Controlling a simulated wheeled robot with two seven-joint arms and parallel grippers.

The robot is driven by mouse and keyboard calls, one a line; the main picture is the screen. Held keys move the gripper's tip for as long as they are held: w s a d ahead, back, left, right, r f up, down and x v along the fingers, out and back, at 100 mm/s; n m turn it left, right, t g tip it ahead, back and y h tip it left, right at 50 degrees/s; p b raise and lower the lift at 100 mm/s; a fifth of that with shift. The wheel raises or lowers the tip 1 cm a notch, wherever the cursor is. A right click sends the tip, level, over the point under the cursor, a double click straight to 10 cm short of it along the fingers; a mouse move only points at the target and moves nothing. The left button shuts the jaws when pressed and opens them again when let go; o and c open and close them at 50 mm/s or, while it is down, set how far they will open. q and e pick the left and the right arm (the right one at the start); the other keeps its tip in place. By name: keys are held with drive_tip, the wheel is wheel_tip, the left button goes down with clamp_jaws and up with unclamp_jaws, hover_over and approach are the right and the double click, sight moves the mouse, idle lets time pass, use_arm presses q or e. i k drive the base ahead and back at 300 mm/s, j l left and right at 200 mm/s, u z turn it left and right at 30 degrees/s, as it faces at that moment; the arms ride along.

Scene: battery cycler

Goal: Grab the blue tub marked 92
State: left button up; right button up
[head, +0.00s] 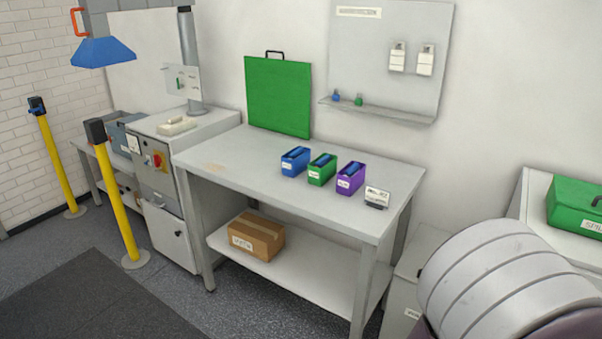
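A blue tub (295,161) stands on the workbench (228,164), leftmost in a row of three small tubs. It has a white label on its front, too small to read, so I cannot confirm the 92. A green tub (321,169) stands beside it to the right, then a purple tub (350,178). Each has a white label and something blue inside. Neither of my grippers shows in the head view. A large rounded grey part at the lower right looks like my own arm.
A small white device (377,197) sits right of the tubs. A green panel with a handle (278,96) leans on the wall behind. The bench's left half is clear. A cardboard box (256,235) lies on the lower shelf. Yellow posts (118,195) stand at left.

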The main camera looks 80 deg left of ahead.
sight(290, 168)
drive_tip(key=u, duration=2.7)
drive_tip(key=i+j+z, duration=1.05)
drive_tip(key=i, duration=0.1)
